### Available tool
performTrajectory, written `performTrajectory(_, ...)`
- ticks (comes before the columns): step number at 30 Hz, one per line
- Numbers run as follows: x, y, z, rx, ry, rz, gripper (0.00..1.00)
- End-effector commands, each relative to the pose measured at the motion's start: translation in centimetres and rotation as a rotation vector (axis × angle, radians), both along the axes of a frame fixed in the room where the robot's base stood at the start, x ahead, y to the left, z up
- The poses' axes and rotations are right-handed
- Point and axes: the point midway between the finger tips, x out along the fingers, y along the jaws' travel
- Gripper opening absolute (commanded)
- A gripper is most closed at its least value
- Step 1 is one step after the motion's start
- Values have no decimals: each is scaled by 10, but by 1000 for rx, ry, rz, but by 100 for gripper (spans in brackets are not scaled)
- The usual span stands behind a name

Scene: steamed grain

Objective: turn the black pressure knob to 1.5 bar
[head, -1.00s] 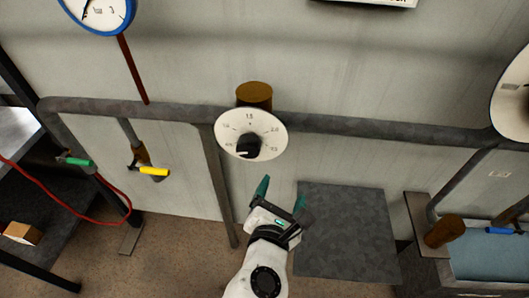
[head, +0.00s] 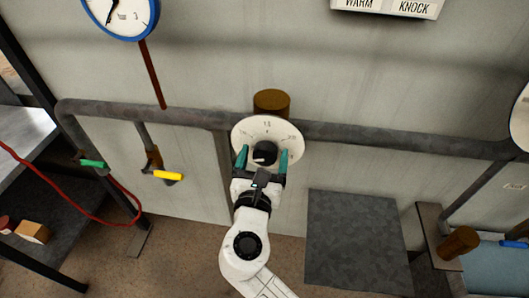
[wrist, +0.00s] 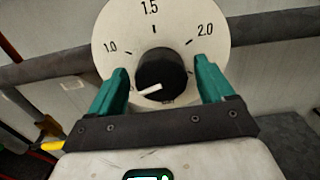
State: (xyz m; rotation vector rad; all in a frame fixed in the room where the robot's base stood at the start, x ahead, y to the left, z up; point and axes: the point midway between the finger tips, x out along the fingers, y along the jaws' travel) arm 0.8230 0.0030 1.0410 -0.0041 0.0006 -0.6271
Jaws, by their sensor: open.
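The black pressure knob (head: 265,153) sits at the lower middle of a round white dial (head: 246,128) on the grey pipe. In the wrist view the black knob (wrist: 163,72) has a white pointer line aimed to the lower left, below the 1.0 mark. The dial (wrist: 120,30) shows 1.0 at left, 1.5 at top and 2.0 at right. My gripper (head: 264,158) is open, with one green finger on each side of the knob. In the wrist view my gripper (wrist: 160,80) shows gaps between both fingers and the knob.
The grey pipe (head: 370,134) runs across the wall behind the dial. A brown cylinder (head: 271,102) stands above the dial. A yellow-handled valve (head: 168,176) and a green-handled valve (head: 92,164) are at left. A grey panel (head: 355,240) is at lower right.

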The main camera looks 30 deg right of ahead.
Motion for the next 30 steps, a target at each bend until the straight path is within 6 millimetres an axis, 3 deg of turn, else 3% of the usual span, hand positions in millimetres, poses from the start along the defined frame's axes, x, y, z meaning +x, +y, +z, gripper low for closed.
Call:
performTrajectory(12,7,-6,0,2,0,-1,82)
performTrajectory(30,7,-6,0,1,0,-1,27)
